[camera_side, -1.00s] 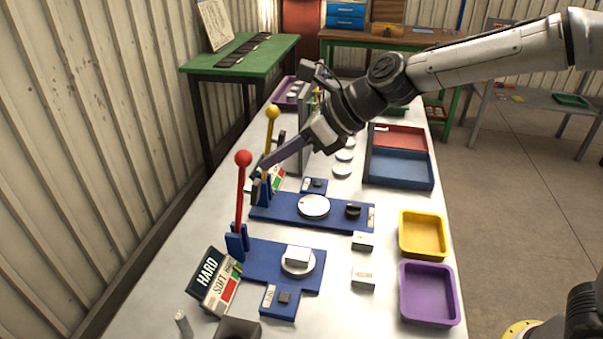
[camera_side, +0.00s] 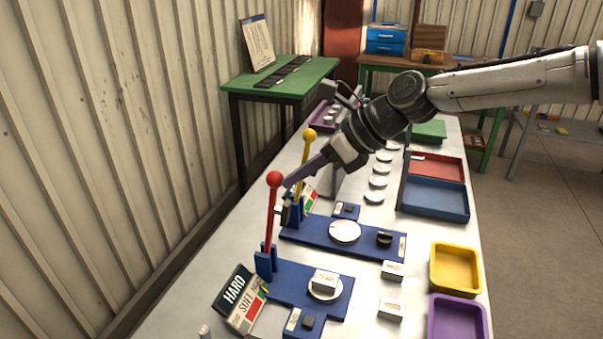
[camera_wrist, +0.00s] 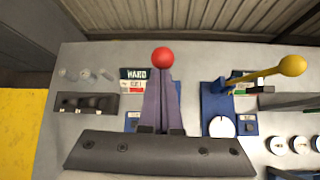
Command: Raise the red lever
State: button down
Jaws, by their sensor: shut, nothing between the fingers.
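The red lever (camera_side: 270,222) has a round red knob and stands nearly upright on a blue base plate (camera_side: 298,284) at the front left of the bench. My gripper (camera_side: 288,183) is shut, with nothing in it. In the side view its purple fingertips are just right of the rod, a little below the knob; contact cannot be told. In the wrist view the red knob (camera_wrist: 162,54) shows just beyond the tips of my gripper (camera_wrist: 161,72), whose fingers hide most of the rod.
A yellow lever (camera_side: 302,170) stands behind the red one on its own blue base. A HARD/SOFT sign (camera_side: 238,297) stands in front of the red lever. Yellow (camera_side: 456,268) and purple (camera_side: 458,318) trays lie at the right. The corrugated wall is at the left.

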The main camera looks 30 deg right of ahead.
jog(key=shift+w+a+r, duration=0.45)
jog(key=shift+w+a, duration=0.1)
jog(key=shift+a, duration=0.15)
jog(key=s+d, duration=0.4)
notch_tip(320, 180, up, 9)
jog(key=w+a, duration=0.2)
jog(key=shift+w+f, duration=0.2)
jog(key=shift+w, duration=0.1)
jog(key=s+d+r+n+t+h, duration=0.1)
jog(key=s+d+r, duration=0.1)
jog(key=s+d, duration=0.45)
jog(key=s+d+r+n+t+h, duration=0.1)
jog(key=s+d+r+n, duration=0.15)
jog(key=s+d, duration=0.4)
jog(key=s+d+f+n+g+h, duration=0.1)
jog(key=s+d+f+n+h, duration=0.1)
jog(key=s+d+f+n, duration=0.4)
jog(key=s+d+f+n+g+h, duration=0.1)
jog(key=s+d+f+n+h, duration=0.2)
jog(key=s+d+f+n, duration=0.4)
jog(key=s+f+n, duration=0.5)
jog(key=n, duration=0.6)
jog(key=shift+f+g, duration=0.25)
jog(key=shift+g, duration=0.05)
